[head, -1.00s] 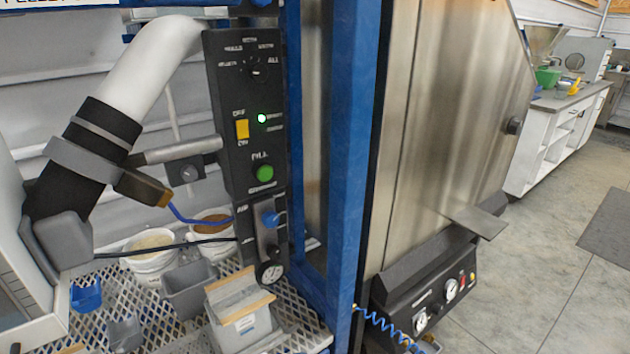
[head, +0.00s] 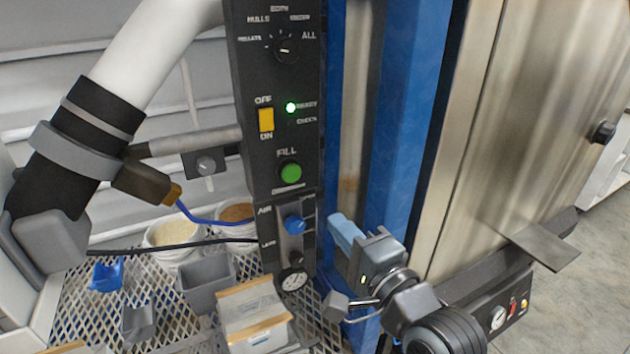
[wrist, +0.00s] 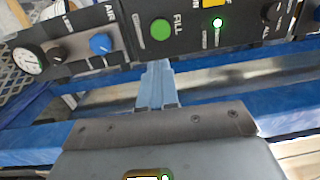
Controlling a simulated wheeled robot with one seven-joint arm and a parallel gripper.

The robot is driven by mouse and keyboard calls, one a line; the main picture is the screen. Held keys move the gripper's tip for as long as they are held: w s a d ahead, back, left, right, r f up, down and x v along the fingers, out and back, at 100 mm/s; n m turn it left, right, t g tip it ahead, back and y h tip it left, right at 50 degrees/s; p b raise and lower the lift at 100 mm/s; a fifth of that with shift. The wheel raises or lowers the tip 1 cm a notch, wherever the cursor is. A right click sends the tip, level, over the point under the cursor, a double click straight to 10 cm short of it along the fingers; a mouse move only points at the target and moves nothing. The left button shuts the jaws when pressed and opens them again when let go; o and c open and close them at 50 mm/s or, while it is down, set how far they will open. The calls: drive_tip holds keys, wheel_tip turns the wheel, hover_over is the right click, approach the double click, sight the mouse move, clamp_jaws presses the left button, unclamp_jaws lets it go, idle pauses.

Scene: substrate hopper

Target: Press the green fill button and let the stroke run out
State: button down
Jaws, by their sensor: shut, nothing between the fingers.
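The green fill button (head: 290,173) is on the black control panel (head: 246,150), under the FILL label, and stands out from the panel face. A green light (head: 290,107) glows above it beside the READY label. My gripper (head: 342,228) is in front of the panel, below and to the right of the button, apart from it. Its blue fingers are shut and empty. In the wrist view the closed fingers (wrist: 156,75) point toward the panel, with the green button (wrist: 160,29) just past their tips.
A yellow OFF/ON switch (head: 266,120), a selector knob (head: 286,50), a blue air knob (head: 295,224) and a gauge (head: 292,279) share the panel. A blue post (head: 400,110) stands right of it. Bins and a carton (head: 255,308) sit on the mesh shelf below.

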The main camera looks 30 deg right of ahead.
sight(294, 176)
drive_tip(key=w, duration=0.4)
drive_tip(key=w+p, duration=0.1)
drive_tip(key=w, duration=0.9)
drive_tip(key=shift+a+r+p, duration=0.3)
drive_tip(key=shift+a, duration=0.05)
